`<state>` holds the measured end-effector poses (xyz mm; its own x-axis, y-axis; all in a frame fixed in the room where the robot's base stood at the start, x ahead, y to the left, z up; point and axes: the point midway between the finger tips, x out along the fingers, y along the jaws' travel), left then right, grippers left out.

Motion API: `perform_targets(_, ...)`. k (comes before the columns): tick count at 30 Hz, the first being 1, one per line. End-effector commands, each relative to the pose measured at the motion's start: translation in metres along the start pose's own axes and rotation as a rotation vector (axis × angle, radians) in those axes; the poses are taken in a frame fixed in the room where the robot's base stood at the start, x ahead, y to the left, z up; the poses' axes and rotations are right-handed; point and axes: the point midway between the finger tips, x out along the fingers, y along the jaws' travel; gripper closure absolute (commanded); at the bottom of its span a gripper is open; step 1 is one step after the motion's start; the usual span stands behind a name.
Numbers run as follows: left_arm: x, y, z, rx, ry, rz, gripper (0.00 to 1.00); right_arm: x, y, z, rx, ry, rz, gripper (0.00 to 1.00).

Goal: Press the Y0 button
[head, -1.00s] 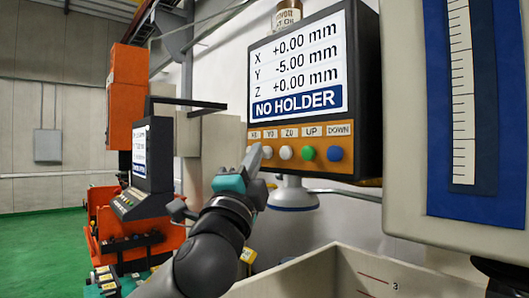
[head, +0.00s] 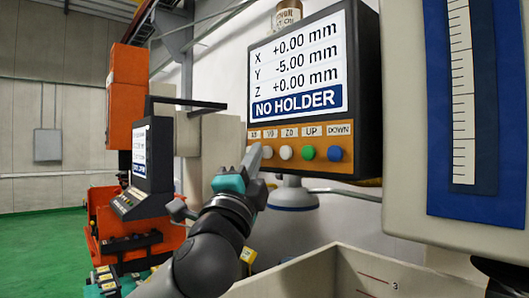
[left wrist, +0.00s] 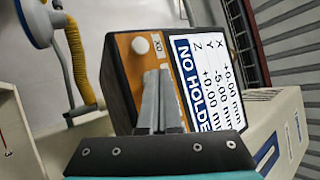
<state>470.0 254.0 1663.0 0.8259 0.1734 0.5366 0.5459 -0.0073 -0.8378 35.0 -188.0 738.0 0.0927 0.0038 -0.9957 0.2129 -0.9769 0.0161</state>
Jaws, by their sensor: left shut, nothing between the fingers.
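The control panel (head: 366,100) carries a screen (head: 298,67) reading X +0.00, Y -5.00, Z +0.00 mm and NO HOLDER. Below it is an orange strip with a row of labelled buttons. The white Y0 button (head: 267,152) shows just right of my left gripper (head: 254,154). That gripper is shut and empty, its fingertips pointing at the strip; contact cannot be told. In the head view the fingers hide the X0 button. In the left wrist view the white X0 button (left wrist: 140,45) shows above the gripper (left wrist: 158,78), which covers the Y0 area. My right gripper is not in view.
The Z0 button (head: 286,153), green UP button (head: 308,153) and blue DOWN button (head: 335,154) lie right of Y0. A pale tank (head: 318,268) stands below the panel. A blue scale plate (head: 485,100) is at right. An orange machine (head: 127,90) stands behind at left.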

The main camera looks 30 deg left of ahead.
Motion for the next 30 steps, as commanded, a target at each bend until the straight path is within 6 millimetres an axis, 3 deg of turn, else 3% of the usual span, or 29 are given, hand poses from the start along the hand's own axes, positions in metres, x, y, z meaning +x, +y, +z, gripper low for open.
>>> perform_targets(30,0.0064,0.0044,-0.0051,0.000,0.001,-0.001,1.00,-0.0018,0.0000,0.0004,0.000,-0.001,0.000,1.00)
